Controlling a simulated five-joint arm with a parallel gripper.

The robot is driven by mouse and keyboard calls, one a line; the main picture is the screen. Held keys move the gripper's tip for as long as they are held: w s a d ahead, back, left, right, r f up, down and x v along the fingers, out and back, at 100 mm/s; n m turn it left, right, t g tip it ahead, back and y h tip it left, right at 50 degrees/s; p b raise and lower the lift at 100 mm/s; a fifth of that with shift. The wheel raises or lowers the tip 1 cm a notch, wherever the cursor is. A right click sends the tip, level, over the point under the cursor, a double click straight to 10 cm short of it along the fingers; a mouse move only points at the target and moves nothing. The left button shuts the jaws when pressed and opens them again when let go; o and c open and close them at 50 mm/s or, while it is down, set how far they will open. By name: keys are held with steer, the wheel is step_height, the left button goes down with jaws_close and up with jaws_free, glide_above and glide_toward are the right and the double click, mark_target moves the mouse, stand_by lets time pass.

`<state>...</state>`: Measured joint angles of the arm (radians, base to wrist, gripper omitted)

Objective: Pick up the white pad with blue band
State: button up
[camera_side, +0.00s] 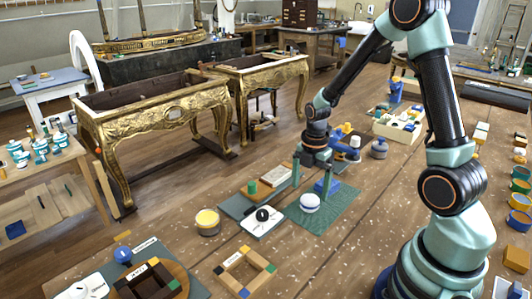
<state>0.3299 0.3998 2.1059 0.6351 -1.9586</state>
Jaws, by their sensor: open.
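The white pad with blue band (309,202) is a small round piece. It lies on a dark green mat (338,214) in the middle of the table. My gripper (311,187) points down just above and behind it in the picture. Its two fingers are apart, with nothing visible held between them. I cannot tell the exact height of the fingertips over the mat. A blue block (325,186) lies on the same mat, close behind the pad and partly behind the right finger.
A white tile with a black knob (262,216) and a tin with yellow contents (207,221) stand to the left. A wooden square frame (243,270) lies in front. A compartment box (398,128) stands behind right. Bare table lies right of the mat.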

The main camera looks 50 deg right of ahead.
mark_target(310, 198)
steer(key=shift+s+d+f, duration=0.1)
steer(key=shift+f, duration=1.1)
steer(key=shift+s+f, duration=0.1)
steer(key=shift+f, duration=1.05)
steer(key=shift+c, duration=0.3)
steer(key=c, duration=1.3)
steer(key=shift+c, duration=0.2)
step_height(310, 198, up, 20)
